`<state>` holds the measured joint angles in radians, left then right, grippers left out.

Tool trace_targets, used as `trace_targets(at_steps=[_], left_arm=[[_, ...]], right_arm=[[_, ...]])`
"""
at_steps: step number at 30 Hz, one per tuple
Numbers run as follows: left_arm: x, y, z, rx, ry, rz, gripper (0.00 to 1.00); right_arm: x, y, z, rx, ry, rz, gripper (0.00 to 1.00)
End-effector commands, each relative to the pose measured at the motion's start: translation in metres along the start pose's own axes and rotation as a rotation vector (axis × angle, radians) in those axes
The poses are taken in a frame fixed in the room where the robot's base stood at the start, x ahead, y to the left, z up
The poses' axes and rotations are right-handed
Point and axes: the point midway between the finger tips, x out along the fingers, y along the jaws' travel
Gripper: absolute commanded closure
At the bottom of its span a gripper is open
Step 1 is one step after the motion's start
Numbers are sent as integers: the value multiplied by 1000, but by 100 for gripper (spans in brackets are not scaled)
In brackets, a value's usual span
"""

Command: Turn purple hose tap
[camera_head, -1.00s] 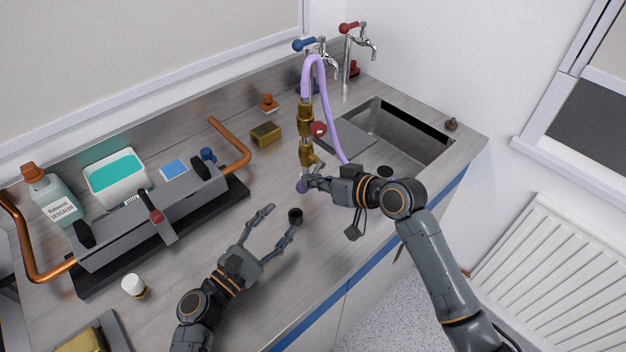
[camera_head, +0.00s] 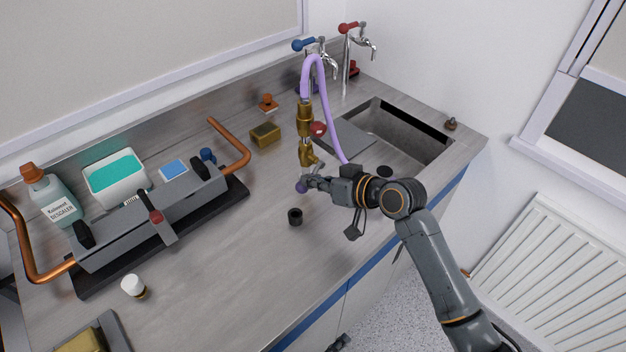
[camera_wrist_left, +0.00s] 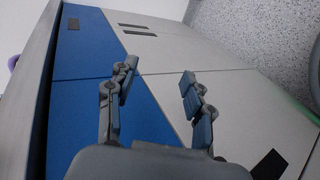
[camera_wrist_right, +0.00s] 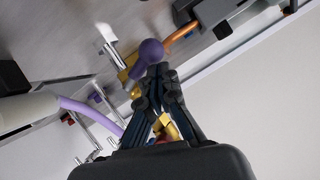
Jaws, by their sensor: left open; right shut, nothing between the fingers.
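The purple hose (camera_head: 330,115) arches up beside the blue-handled tap and drops toward the sink. Its brass tap assembly (camera_head: 305,125) stands on the counter with a purple knob (camera_head: 302,187) at its lower end. My right gripper (camera_head: 312,183) is shut with nothing between its fingers, its tips at the purple knob; whether they touch cannot be told. In the right wrist view the purple knob (camera_wrist_right: 151,51) shows just beyond the fingertips, with brass behind the fingers. My left gripper (camera_wrist_left: 158,80) is open and empty in front of the blue and white cabinet doors, below the counter.
The sink (camera_head: 410,135) lies right of the hose. A grey unit with copper pipes (camera_head: 160,215), a bottle (camera_head: 50,195) and a white tub (camera_head: 115,178) are at left. The front middle counter is clear.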

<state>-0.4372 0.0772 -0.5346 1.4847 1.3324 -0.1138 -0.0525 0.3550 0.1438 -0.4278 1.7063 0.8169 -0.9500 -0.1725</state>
Motion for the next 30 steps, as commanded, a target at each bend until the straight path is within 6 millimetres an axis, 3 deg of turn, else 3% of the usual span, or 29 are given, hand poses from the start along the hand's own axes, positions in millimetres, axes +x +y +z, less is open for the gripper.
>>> trace_targets(at_steps=[1, 5, 8, 12, 15, 18, 21, 25, 30], left_arm=[[1, -35, -4, 67, -12, -71, 48], [-7, -120, -12, 234, -61, -256, 48], [-24, -185, -20, 366, -109, -404, 48], [-64, -269, -32, 561, -197, -602, 48], [-97, -318, -37, 678, -278, -723, 48], [-128, -354, -38, 770, -359, -816, 48], [-152, -378, -39, 843, -427, -877, 48], [-171, -394, -39, 917, -483, -911, 48], [-177, -398, -40, 947, -503, -919, 48]], right_arm=[[0, 0, 0, 0, 0, 0, 100], [0, 0, 0, 0, 0, 0, 100], [0, 0, 0, 0, 0, 0, 100], [0, 0, 0, 0, 0, 0, 100], [0, 0, 0, 0, 0, 0, 100], [0, 0, 0, 0, 0, 0, 100], [0, 0, 0, 0, 0, 0, 100], [0, 0, 0, -1, 0, 0, 100], [0, 0, 1, -17, 0, 8, 100]])
